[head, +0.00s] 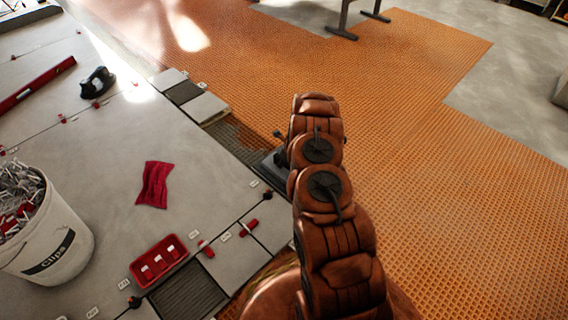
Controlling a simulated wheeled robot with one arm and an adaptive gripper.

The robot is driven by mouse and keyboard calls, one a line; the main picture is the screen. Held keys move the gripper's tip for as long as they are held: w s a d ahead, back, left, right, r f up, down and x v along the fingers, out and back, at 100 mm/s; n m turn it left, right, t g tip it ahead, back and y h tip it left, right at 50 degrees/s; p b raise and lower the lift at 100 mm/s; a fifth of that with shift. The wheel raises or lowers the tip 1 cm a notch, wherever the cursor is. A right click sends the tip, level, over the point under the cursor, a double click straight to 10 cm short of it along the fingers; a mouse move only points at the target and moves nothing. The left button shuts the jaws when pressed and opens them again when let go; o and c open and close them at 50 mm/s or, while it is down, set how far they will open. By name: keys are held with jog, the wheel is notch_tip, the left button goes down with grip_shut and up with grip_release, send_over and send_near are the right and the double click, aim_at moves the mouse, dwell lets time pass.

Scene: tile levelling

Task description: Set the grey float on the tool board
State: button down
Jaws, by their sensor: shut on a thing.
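My gripper (281,142) is mostly hidden behind my brown arm, over the edge of the tiled floor. Only small dark parts of it show at the arm's left side. A dark grey flat piece (271,168) shows just below it and looks like the grey float. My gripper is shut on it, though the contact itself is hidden. I cannot pick out a tool board in this view.
A white bucket of clips (62,250) stands at lower left, beside a red tray (159,260). A red cloth (153,185), a black tool (97,83) and a red bar (38,83) lie on the grey tiles. The orange matting (480,190) at right is largely clear.

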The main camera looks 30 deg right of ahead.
jog(key=shift+f, duration=0.1)
jog(key=c, duration=1)
grip_release()
